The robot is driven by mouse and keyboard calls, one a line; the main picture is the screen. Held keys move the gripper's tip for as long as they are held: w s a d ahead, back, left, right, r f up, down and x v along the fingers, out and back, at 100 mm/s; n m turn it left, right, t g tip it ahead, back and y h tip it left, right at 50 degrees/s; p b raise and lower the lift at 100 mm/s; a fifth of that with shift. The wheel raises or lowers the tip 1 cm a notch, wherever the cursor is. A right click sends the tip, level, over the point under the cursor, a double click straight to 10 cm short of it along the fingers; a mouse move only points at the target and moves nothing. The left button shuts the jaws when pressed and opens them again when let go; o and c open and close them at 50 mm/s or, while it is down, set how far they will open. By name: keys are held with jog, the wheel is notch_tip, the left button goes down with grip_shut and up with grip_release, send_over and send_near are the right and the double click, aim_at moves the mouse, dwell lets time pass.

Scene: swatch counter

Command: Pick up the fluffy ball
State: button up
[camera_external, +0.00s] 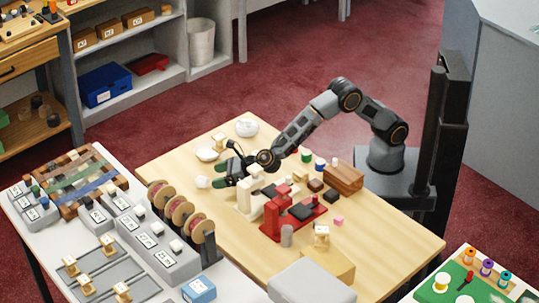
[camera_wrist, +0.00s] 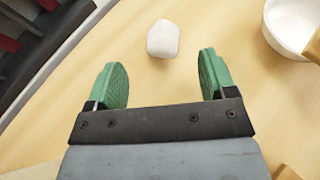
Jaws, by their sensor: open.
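A small white rounded lump (camera_external: 202,182), likely the fluffy ball, lies on the light wooden table (camera_external: 185,160) near its left edge. In the wrist view the white lump (camera_wrist: 163,39) sits just beyond the fingertips, roughly centred between them; its surface looks matte, and fluff cannot be made out. My gripper (camera_external: 224,165) is low over the table, to the right of the lump. In the wrist view my gripper (camera_wrist: 162,65) has its green finger pads wide apart, with only bare table between them. The lump is apart from both fingers.
A white bowl (camera_wrist: 290,25) stands ahead and right in the wrist view. In the external view a shallow white dish (camera_external: 207,154) and a bumpy white object (camera_external: 247,128) are behind my gripper. A red stand (camera_external: 290,215) and wooden blocks are to the right.

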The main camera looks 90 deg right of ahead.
aim_at(202, 180)
jog(key=shift+p+x, duration=0.55)
jog(key=shift+x, duration=2.9)
jog(key=shift+d, duration=0.1)
jog(key=c, duration=1)
jog(key=shift+o, duration=0.2)
jog(key=shift+r, duration=0.1)
